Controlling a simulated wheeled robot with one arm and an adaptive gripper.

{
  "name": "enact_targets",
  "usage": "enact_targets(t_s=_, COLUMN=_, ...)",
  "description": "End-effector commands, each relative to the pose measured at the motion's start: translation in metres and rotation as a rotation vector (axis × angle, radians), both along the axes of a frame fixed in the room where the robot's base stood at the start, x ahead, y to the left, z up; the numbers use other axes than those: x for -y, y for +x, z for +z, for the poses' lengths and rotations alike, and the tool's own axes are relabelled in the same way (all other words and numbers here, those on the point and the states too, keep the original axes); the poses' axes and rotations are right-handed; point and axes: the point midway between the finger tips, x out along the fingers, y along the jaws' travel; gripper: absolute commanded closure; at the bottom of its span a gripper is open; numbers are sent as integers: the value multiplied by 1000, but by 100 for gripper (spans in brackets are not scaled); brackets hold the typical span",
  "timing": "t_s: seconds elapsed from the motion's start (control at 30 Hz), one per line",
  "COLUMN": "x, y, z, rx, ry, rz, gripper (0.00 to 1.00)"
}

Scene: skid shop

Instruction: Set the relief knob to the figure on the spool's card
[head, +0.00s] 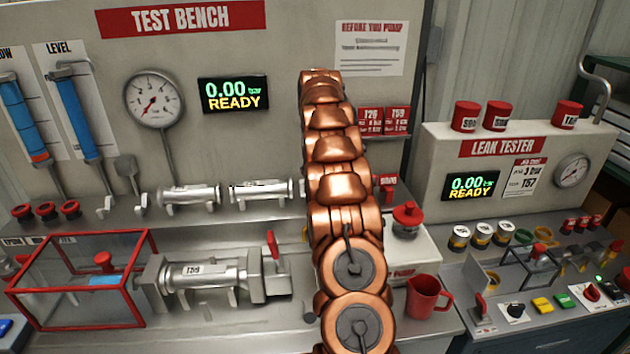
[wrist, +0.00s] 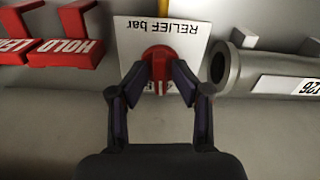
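The red relief knob (wrist: 158,60) sits on a white plate (wrist: 190,42) lettered "RELIEF bar", upside down in the wrist view. My gripper (wrist: 160,75) has its two dark fingers closed in against the sides of the knob. The fingers hide part of the plate's scale, so I cannot read the knob's setting. A spool (head: 195,272) labelled T59 lies in the clamp on the bench in the head view. Two red cards, T26 (head: 371,120) and T59 (head: 397,120), hang on the panel. Their small figures are too blurred to read surely. My arm hides the knob in the head view.
The bench display (head: 233,94) reads 0.00 READY. A red-framed clear guard (head: 148,280) stands left of the spool. A red jug (head: 424,297) and the leak tester (head: 440,150) are at right.

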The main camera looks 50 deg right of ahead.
Motion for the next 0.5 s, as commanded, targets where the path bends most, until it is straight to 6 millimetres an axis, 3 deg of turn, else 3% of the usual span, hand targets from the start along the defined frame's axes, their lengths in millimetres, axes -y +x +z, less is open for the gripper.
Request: enact_targets(t_s=0.5, x=0, y=1, z=37, rx=3, ry=-1, rz=0, gripper=58)
